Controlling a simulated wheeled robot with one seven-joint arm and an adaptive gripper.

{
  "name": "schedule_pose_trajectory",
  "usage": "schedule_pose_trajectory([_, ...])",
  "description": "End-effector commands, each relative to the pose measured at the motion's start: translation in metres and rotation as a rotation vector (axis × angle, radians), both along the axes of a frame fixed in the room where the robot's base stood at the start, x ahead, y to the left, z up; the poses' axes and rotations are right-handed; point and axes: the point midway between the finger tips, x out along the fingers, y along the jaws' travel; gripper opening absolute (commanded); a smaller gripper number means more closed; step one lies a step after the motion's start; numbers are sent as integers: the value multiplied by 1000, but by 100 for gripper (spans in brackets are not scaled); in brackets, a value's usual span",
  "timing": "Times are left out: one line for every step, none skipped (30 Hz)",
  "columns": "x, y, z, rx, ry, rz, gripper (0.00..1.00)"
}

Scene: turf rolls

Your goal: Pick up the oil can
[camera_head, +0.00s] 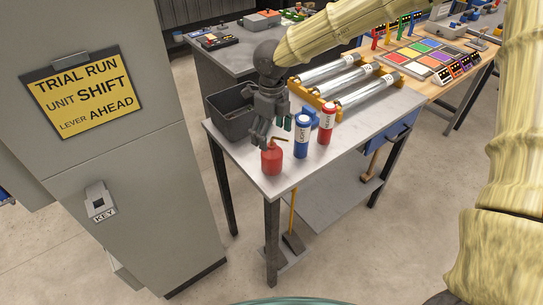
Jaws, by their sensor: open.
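The red oil can (271,159), with a thin bent spout, stands upright near the front left corner of the grey table (331,153). My gripper (270,138) is open and points down just above and behind the can. Its fingers overlap the spout area in the picture, and I cannot tell whether they touch it. The gap between the fingers looks empty.
A blue can (302,136) and a red can (326,124) stand right of the oil can. A dark bin (228,118) is at the left. Metal rollers (345,82) lie behind. A grey cabinet (125,175) stands left of the table. The front right tabletop is clear.

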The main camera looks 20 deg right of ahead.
Motion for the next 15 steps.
schedule_pose_trajectory([-1, 0, -3, 0, 2, 1, 84])
schedule_pose_trajectory([-2, 0, -6, -1, 4, 1, 84])
schedule_pose_trajectory([-2, 0, -11, -1, 4, 2, 84])
schedule_pose_trajectory([-2, 0, -15, -1, 4, 3, 84])
schedule_pose_trajectory([-3, 0, -19, -2, 3, 3, 84])
schedule_pose_trajectory([-3, 0, -24, -2, 3, 3, 84])
schedule_pose_trajectory([-4, 1, -29, -1, 4, 3, 84])
schedule_pose_trajectory([-3, 1, -33, -1, 4, 3, 84])
schedule_pose_trajectory([-3, 1, -38, -2, 3, 3, 84])
schedule_pose_trajectory([-3, 1, -40, -1, 2, 4, 84])
schedule_pose_trajectory([-2, 1, -43, -1, 1, 5, 84])
schedule_pose_trajectory([-3, 1, -45, -1, 2, 5, 84])
schedule_pose_trajectory([-3, 1, -47, -1, 2, 5, 84])
schedule_pose_trajectory([-3, 1, -48, -1, 1, 5, 84])
schedule_pose_trajectory([-3, 1, -49, -1, 1, 4, 84])
